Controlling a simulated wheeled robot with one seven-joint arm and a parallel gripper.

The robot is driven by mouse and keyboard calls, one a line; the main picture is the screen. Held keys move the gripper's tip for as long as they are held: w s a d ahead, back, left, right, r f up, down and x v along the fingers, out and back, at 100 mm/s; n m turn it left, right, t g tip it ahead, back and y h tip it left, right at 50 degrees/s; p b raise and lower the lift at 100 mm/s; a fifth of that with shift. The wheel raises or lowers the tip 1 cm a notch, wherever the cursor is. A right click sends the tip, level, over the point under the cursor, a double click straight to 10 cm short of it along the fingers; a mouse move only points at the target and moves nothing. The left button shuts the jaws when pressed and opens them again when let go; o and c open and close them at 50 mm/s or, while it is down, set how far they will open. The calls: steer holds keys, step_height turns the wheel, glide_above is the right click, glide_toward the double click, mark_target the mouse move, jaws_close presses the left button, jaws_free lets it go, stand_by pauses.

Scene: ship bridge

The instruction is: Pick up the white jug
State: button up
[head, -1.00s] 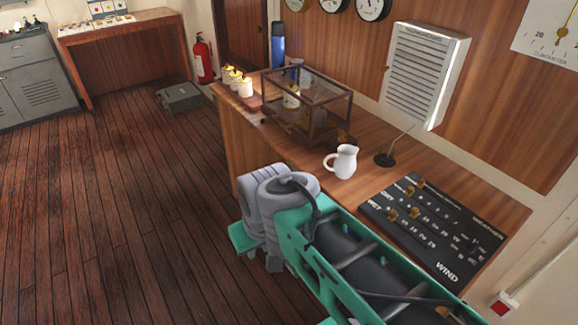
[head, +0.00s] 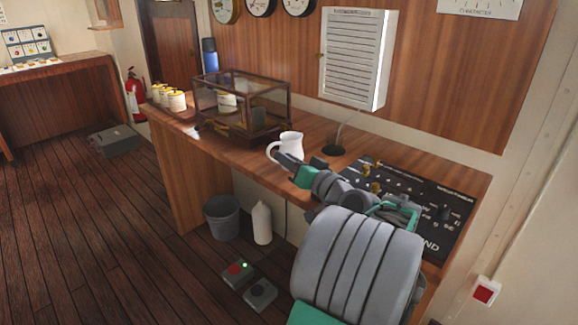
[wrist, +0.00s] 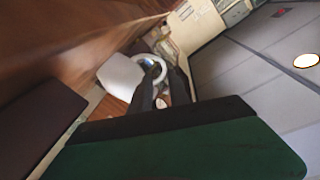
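The white jug (head: 291,143) stands upright on the wooden counter (head: 375,152), its handle toward the left in the head view. My gripper (head: 303,161) is just in front of the jug at its lower part, its dark fingers apart. One finger overlaps the jug's lower edge in the picture. In the wrist view the jug (wrist: 120,76) lies ahead, its round handle near the tips of my two dark fingers (wrist: 165,78). A gap shows between the fingers, with no jug part clearly between them. I cannot tell whether they touch the jug.
A glass case (head: 243,104) stands left of the jug, with white canisters (head: 177,101) beyond. A dark lettered board (head: 440,205) lies farther right. A bucket (head: 222,218) and white bottle (head: 262,222) stand below the counter.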

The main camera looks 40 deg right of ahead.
mark_target(269, 148)
steer(key=w, duration=0.7)
steer(key=shift+w+d+r, duration=0.1)
steer(key=shift+w+d, duration=0.05)
jaws_close()
steer(key=shift+r, duration=0.1)
stand_by(1.0)
